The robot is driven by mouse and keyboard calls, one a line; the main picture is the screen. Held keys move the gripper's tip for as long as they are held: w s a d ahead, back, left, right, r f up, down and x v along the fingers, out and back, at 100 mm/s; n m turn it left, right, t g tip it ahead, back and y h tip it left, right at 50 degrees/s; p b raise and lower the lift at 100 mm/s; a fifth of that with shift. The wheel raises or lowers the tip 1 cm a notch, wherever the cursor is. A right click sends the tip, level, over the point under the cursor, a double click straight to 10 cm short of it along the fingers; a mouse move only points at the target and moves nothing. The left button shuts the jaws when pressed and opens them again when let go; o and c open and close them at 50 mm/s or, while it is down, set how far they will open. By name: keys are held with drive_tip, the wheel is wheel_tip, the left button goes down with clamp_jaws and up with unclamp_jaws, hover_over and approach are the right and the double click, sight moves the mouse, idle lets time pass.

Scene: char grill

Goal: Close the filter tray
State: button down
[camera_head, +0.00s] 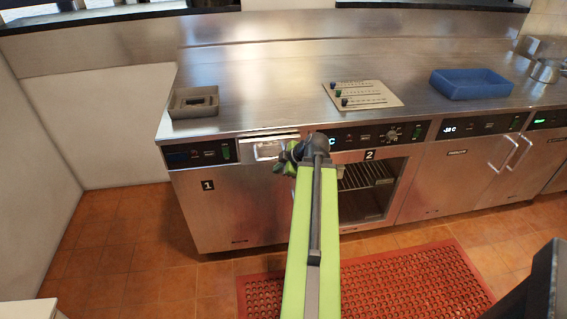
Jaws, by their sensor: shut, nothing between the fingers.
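The filter tray (268,150) is a small steel drawer with a pale front, set in the control strip under the counter edge, between units 1 and 2. Its upper edge shows as a light strip, and it seems to stand out a little from the strip; how far is hard to tell. My gripper (284,156) is shut and empty, at the right end of the tray's front. Whether it touches the tray cannot be told. My green arm reaches up to it from the bottom of the view and hides part of the cabinet front.
A grey open box (194,113) and a blue tray (470,86) stand on the steel counter (270,85). A plate with knobs (362,95) lies between them. Below are an open-fronted compartment with racks (365,177) and a red floor mat (410,283).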

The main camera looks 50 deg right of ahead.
sight(268, 139)
drive_tip(key=w, duration=0.2)
drive_tip(key=w+d, duration=0.1)
drive_tip(key=shift+r, duration=0.35)
drive_tip(key=shift+w, duration=0.1)
drive_tip(key=w+d, duration=0.3)
drive_tip(key=shift+w+d, duration=0.1)
drive_tip(key=shift+w, duration=0.1)
drive_tip(key=shift+r, duration=0.1)
